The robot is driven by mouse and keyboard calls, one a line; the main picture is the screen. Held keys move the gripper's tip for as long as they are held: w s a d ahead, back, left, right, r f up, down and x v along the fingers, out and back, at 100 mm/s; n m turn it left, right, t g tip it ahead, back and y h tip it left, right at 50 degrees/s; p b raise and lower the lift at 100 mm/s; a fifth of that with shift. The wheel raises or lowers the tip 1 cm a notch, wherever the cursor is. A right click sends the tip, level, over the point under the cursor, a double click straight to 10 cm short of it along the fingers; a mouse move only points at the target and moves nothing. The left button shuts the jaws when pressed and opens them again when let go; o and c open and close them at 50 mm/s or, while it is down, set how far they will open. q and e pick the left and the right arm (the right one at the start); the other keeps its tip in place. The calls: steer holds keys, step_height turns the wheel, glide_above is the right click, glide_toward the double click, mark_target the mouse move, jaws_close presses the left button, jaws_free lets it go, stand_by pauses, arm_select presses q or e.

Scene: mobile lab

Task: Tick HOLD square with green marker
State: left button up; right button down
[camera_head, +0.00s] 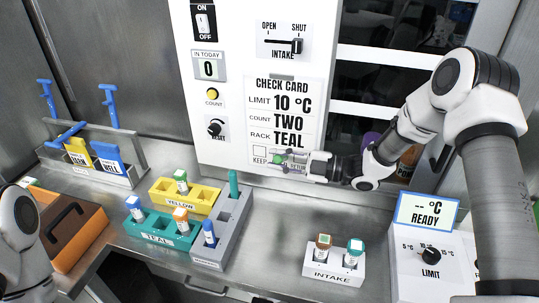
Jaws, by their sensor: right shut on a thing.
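The check card (283,92) is on the white panel, with LIMIT 10 °C, COUNT TWO and RACK TEAL lines. A KEEP square (260,151) shows at its lower left. My right gripper (292,160) is at the card's bottom edge, shut on a green marker (278,158), whose green end shows left of the fingers. The gripper and marker cover part of the bottom row; I cannot make out the HOLD square or any tick. Whether the marker touches the card I cannot tell. My left arm shows at the lower left, but its gripper is outside the view.
A teal rack (138,228), a yellow rack (199,196) and a grey holder (235,212) stand on the bench. The INTAKE block (318,262) holds two capped vials. An orange box (88,237) is left, the limit unit (455,252) right. Bare bench (275,236) lies between.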

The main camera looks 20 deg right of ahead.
steer(key=shift+s+d, duration=0.1)
steer(key=shift+d, duration=0.05)
steer(key=shift+a+f+b, duration=0.1)
steer(key=shift+a+b, duration=0.1)
steer(key=shift+b, duration=0.15)
steer(key=b+x, duration=0.1)
steer(key=x, duration=0.2)
steer(key=shift+w+a+b, duration=0.25)
steer(key=shift+w+b, duration=0.1)
steer(key=shift+b, duration=0.05)
steer(key=shift+s+a+b, duration=0.1)
steer(key=shift+s+a, duration=0.45)
steer(key=shift+s, duration=0.3)
steer(key=shift+s+a+b, duration=0.15)
steer(key=shift+s+a, duration=0.4)
steer(key=shift+s, duration=0.25)
steer(key=shift+s+a+b, duration=0.1)
steer(key=shift+s+a, duration=0.45)
steer(key=shift+s, duration=0.3)
